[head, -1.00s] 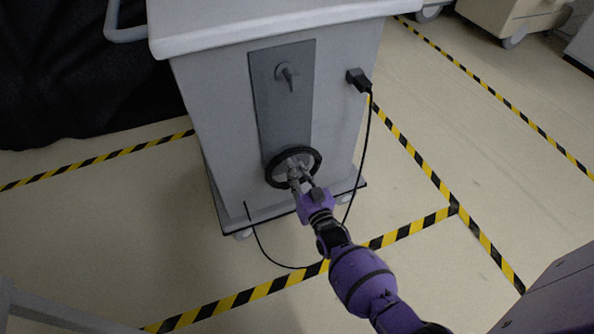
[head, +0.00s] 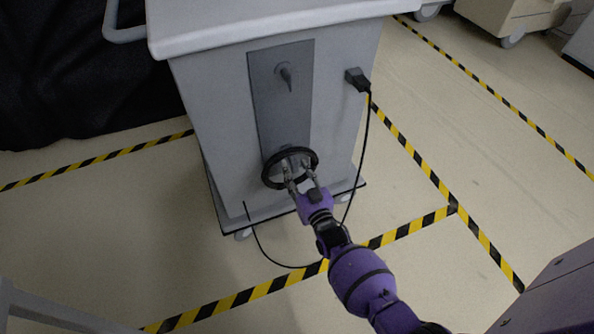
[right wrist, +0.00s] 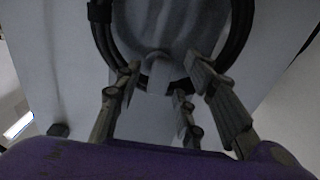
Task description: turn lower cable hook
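The cart's grey panel (head: 280,110) carries an upper hook (head: 286,76), whose end points down. The lower cable hook (right wrist: 157,62) shows in the right wrist view as a pale grey piece between my fingers; in the head view it is small and partly hidden. A black cable coil (head: 267,171) hangs as a ring around the lower hook. My right gripper (head: 299,172) is at the coil with its fingers spread apart. In the right wrist view the open fingers (right wrist: 163,80) reach to the coil's lower edge, one on each side of the hook. My left gripper is out of view.
A black plug (head: 357,79) sits in the cart's (head: 215,120) face at the right, and its cord (head: 357,165) hangs to the floor near my right arm. Yellow-black tape (head: 410,148) marks the floor. A dark cover (head: 80,80) stands at left, a beige cart (head: 520,15) at upper right.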

